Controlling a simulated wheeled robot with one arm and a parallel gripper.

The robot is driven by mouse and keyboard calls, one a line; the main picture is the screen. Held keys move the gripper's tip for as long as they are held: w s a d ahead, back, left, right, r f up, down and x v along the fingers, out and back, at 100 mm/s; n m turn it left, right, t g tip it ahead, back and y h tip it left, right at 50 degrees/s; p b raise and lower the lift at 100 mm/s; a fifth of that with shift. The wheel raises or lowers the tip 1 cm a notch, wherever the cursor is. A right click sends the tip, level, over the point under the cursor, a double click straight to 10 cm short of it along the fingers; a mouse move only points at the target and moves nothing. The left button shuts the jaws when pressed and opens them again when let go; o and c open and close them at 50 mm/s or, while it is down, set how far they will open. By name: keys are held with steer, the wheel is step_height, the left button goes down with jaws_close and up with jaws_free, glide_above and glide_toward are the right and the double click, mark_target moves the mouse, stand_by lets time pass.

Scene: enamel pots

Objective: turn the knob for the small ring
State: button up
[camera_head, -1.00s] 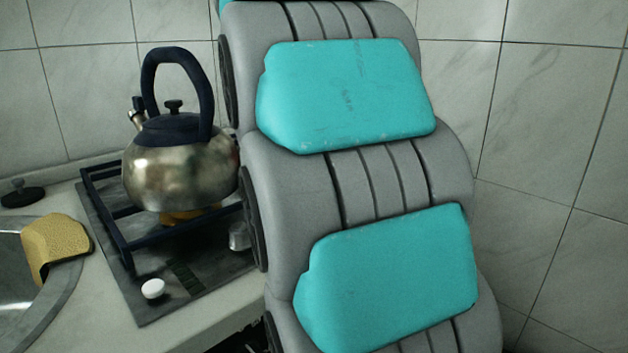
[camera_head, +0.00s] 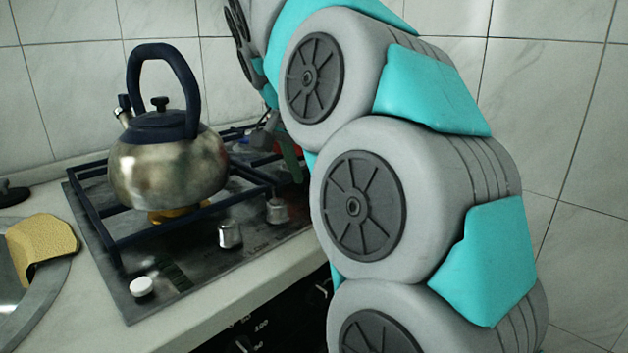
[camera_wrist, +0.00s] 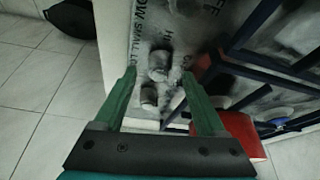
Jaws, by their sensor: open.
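The hob (camera_head: 190,262) carries two metal knobs along its front: one nearer the middle (camera_head: 230,235) and one further right (camera_head: 277,210). A round white knob or button (camera_head: 141,286) sits at the front left. In the wrist view, two knobs show beyond and between my fingers, the upper one (camera_wrist: 158,62) and the lower one (camera_wrist: 149,94). Printing including "SMALL" runs along the panel beside them. My gripper (camera_wrist: 158,72) is open, with green fingers and nothing held.
A steel kettle (camera_head: 168,170) stands on the hob's left, on a dark pan-support frame (camera_head: 112,235). A red object (camera_wrist: 240,128) lies beside my right finger. A yellow sponge or cloth (camera_head: 42,243) lies at the sink edge. Tiled walls stand behind.

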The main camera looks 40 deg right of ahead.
steer(key=shift+x, duration=0.8)
steer(key=shift+c, duration=0.3)
jaws_close()
